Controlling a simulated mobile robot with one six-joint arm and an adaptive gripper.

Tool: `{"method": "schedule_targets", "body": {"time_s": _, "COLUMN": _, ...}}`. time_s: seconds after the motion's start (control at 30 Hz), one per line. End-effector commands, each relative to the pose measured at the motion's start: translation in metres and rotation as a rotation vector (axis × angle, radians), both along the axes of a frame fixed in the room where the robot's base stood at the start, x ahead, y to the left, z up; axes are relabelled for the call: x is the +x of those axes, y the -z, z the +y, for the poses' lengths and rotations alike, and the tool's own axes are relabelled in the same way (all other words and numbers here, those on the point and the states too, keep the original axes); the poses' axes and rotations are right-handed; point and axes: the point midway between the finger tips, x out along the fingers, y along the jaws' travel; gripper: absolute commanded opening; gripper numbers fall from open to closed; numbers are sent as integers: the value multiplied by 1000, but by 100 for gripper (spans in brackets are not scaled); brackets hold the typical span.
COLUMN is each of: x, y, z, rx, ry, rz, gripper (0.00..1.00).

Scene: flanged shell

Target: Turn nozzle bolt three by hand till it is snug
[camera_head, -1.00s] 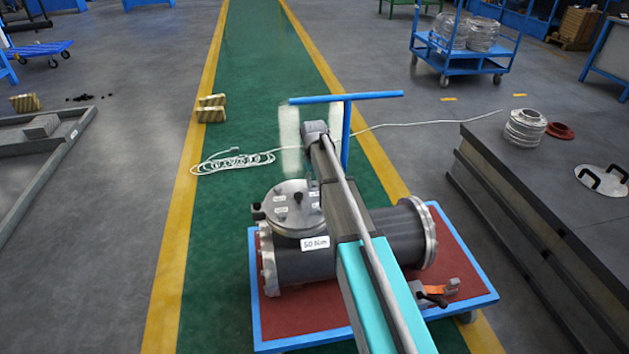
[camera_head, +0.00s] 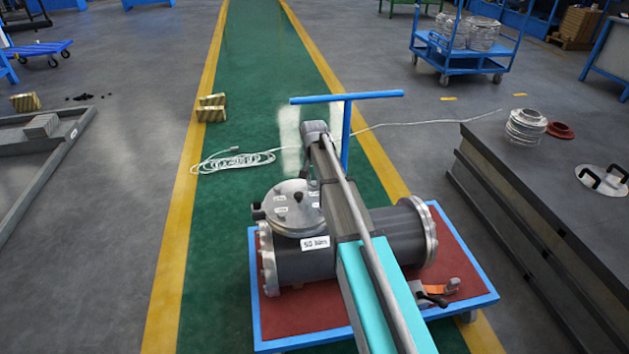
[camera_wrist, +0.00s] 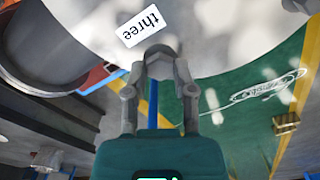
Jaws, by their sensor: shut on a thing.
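The dark grey flanged shell (camera_head: 390,238) lies on a cart, with its round nozzle cover (camera_head: 293,212) facing up on the left part. In the wrist view, the pale nozzle cover (camera_wrist: 215,30) carries a white label "three" (camera_wrist: 141,26). My gripper (camera_wrist: 160,62) is at the cover's rim just below that label, its fingers shut on nozzle bolt three, which they mostly hide. In the head view my arm hides the gripper and part of the shell and cover.
The blue-edged cart (camera_head: 480,290) has a red top with an orange-handled tool (camera_head: 438,292) at its right. A dark bench (camera_head: 560,200) stands close on the right. A white cable coil (camera_head: 232,161) lies on the green lane behind. Floor left of the cart is clear.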

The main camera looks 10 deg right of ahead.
Motion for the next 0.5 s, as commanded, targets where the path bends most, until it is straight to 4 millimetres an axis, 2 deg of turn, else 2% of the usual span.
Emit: {"method": "schedule_targets", "body": {"time_s": 0.5, "x": 2, "y": -1, "z": 0, "rx": 0, "ry": 44, "rz": -4, "gripper": 0}}
